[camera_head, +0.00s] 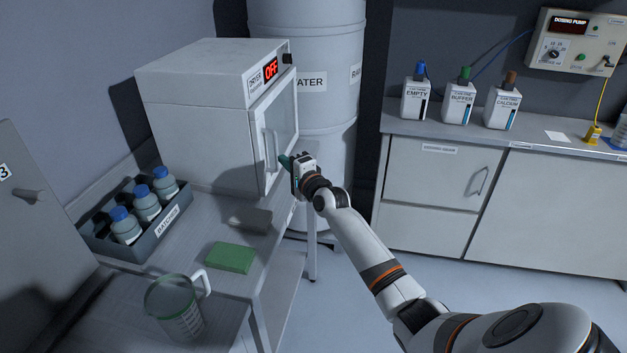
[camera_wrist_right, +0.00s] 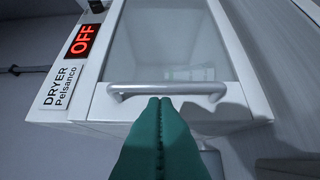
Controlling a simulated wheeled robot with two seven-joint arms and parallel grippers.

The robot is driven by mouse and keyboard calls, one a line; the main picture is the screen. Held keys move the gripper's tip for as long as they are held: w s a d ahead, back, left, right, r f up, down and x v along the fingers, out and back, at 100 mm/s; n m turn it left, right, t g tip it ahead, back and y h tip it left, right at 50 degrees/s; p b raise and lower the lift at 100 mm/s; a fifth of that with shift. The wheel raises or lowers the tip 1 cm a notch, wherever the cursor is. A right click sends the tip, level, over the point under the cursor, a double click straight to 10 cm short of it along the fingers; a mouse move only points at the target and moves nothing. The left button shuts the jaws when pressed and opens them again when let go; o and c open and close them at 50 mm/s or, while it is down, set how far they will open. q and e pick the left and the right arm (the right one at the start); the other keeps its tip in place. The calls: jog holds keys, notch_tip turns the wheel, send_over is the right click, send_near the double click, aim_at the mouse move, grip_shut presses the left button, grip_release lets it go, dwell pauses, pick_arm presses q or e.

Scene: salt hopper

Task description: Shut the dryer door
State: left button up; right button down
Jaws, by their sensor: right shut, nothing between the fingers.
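The dryer (camera_head: 205,75) is a pale box on the bench at the left, with a red "OFF" display. Its door (camera_head: 287,105) has a glass pane and a bar handle (camera_head: 269,150). The door lies against or very near the dryer's front; I cannot tell if a small gap is left. My right gripper (camera_head: 284,160) is at the door's lower part, by the handle. In the right wrist view its green fingers (camera_wrist_right: 160,102) are shut together and empty, with tips just at the handle bar (camera_wrist_right: 167,88); contact is unclear. My left gripper is not in view.
A blue-grey rack (camera_head: 150,232) of bottles, a green pad (camera_head: 231,258) and a clear jug (camera_head: 175,308) stand on the bench in front of the dryer. A large water drum (camera_head: 318,115) stands behind the door side. The floor right of the bench is clear.

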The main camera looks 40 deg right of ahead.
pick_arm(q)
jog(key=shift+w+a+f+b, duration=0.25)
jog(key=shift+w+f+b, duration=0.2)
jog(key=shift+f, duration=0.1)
pick_arm(e)
jog(key=s+a, duration=0.1)
jog(key=s, duration=0.7)
jog(key=shift+s+a+f, duration=0.2)
jog(key=shift+a, duration=0.05)
jog(key=shift+f, duration=0.1)
